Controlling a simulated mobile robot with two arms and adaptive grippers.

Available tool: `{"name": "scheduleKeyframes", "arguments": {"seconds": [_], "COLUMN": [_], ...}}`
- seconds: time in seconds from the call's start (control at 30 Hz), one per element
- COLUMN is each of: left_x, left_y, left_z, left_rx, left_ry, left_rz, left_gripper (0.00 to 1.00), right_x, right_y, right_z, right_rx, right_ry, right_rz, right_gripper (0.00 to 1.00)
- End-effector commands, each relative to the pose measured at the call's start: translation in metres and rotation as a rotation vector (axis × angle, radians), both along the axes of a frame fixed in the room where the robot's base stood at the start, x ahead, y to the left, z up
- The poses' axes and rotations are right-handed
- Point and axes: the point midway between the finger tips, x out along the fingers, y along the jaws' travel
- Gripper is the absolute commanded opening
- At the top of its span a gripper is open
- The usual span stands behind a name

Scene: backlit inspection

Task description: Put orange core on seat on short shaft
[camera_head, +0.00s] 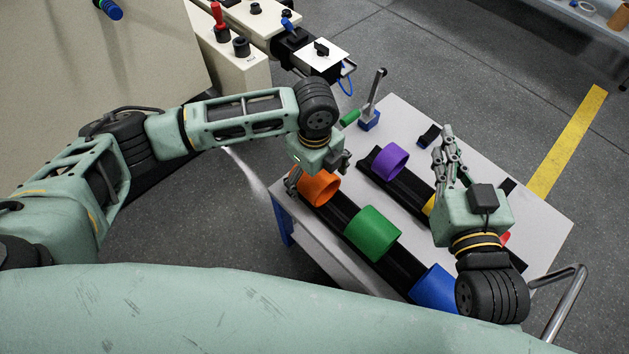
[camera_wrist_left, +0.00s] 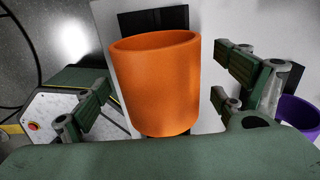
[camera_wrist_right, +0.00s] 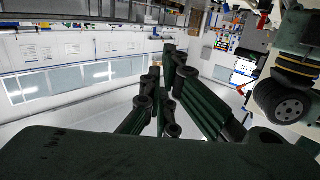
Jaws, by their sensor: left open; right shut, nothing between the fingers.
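The orange core (camera_head: 320,190) is a short hollow cylinder at the far-left end of a black rack (camera_head: 338,208) on the table. My left gripper (camera_head: 320,172) is open at the core, one finger on each side. In the left wrist view the core (camera_wrist_left: 156,90) stands between the spread fingers, with gaps on both sides. My right gripper (camera_head: 447,145) is shut and empty, raised over the right part of the table with its fingers pointing up and away. In the right wrist view its fingers (camera_wrist_right: 165,85) are together. I cannot tell which part is the short shaft's seat.
A green core (camera_head: 373,233) and a blue core (camera_head: 435,288) sit along the same rack. A second rack holds a purple core (camera_head: 389,162) and a partly hidden yellow one (camera_head: 429,205). A blue-based post (camera_head: 370,118) stands at the table's far-left corner. A machine (camera_head: 245,50) stands beyond.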

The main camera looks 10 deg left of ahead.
Motion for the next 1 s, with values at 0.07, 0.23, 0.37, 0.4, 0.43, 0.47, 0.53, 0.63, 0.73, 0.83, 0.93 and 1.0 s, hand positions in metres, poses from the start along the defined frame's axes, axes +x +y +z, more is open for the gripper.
{"name": "scheduleKeyframes", "arguments": {"seconds": [0.07,0.23,0.37,0.4,0.43,0.47,0.53,0.63,0.73,0.83,0.93,1.0], "left_x": [-0.001,-0.001,-0.001,-0.001,-0.001,-0.001,-0.001,-0.001,-0.001,-0.001,-0.001,-0.001], "left_y": [0.000,0.000,0.000,0.000,0.000,0.000,0.000,0.000,0.000,0.000,0.000,0.000], "left_z": [-0.010,-0.017,-0.018,-0.018,-0.017,-0.017,-0.017,-0.017,-0.017,-0.017,-0.017,-0.017], "left_rx": [0.000,0.000,0.001,0.001,0.001,0.001,0.001,0.000,0.000,0.001,0.001,0.001], "left_ry": [0.001,0.000,-0.001,-0.001,-0.001,-0.001,-0.001,0.000,0.000,-0.001,-0.001,-0.001], "left_rz": [0.000,-0.001,-0.001,-0.001,-0.001,-0.001,-0.001,-0.001,-0.001,-0.001,-0.001,-0.001], "left_gripper": [0.91,0.91,0.91,0.91,0.91,0.91,0.91,0.82,0.73,0.64,0.56,0.49], "right_x": [0.002,0.002,0.002,0.002,0.002,0.002,0.002,0.002,0.002,0.002,0.002,0.002], "right_y": [0.003,0.005,0.005,0.005,0.005,0.005,0.005,0.005,0.005,0.005,0.006,0.006], "right_z": [0.012,0.032,0.036,0.036,0.036,0.036,0.036,0.036,0.036,0.036,0.036,0.036], "right_rx": [0.017,0.041,0.046,0.046,0.046,0.046,0.046,0.045,0.045,0.045,0.045,0.045], "right_ry": [-0.068,-0.158,-0.175,-0.175,-0.175,-0.175,-0.174,-0.173,-0.173,-0.173,-0.172,-0.172], "right_rz": [0.005,0.011,0.011,0.011,0.011,0.011,0.011,0.011,0.011,0.011,0.011,0.011], "right_gripper": [0.00,0.00,0.00,0.00,0.00,0.00,0.00,0.00,0.00,0.00,0.00,0.00]}}
